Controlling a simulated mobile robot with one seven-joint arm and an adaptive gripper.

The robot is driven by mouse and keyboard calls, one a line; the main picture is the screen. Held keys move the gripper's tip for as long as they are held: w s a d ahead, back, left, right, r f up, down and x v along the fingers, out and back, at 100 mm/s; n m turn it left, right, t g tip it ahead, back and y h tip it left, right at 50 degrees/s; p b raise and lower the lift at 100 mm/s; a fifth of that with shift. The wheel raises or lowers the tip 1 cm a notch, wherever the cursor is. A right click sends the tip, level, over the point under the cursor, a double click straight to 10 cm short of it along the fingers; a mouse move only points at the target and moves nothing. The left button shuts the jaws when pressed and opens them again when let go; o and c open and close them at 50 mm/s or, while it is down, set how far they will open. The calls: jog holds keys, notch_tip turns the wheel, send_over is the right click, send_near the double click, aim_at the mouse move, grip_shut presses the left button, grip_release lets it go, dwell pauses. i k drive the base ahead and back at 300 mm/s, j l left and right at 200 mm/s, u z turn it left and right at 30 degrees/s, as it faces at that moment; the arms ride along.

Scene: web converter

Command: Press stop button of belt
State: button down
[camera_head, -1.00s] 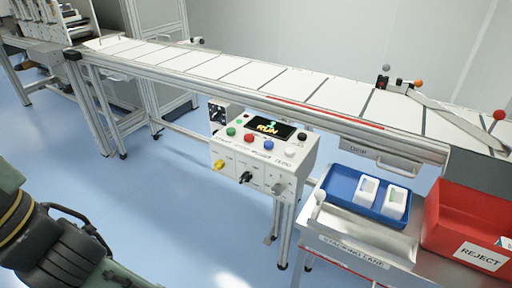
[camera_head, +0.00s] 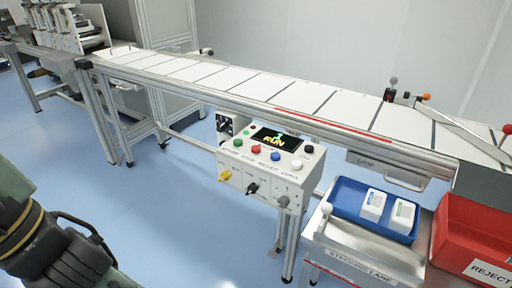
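A white control box (camera_head: 264,162) stands on metal legs in front of the belt. Its top has a dark screen reading RUN (camera_head: 275,139). A row of buttons lies before the screen: green (camera_head: 237,142), red (camera_head: 256,149), blue (camera_head: 275,155) and white (camera_head: 297,164). A small red button (camera_head: 252,127) sits left of the screen and a black knob (camera_head: 309,149) right of it. The labels are too small to read surely. The belt (camera_head: 237,77) carries flat white sheets.
A steel stacking table (camera_head: 345,250) holds a blue tray (camera_head: 338,203) with two white packs, right of the box. A red reject bin (camera_head: 462,225) stands at the far right. Blue floor (camera_head: 170,215) is clear between my arm and the box.

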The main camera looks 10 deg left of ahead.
aim_at(255, 149)
jog(key=i+j+z, duration=0.5)
jog(key=j, duration=0.2)
jog(key=i+j+z, duration=0.1)
jog(key=j+z, duration=0.15)
jog(key=j, duration=0.15)
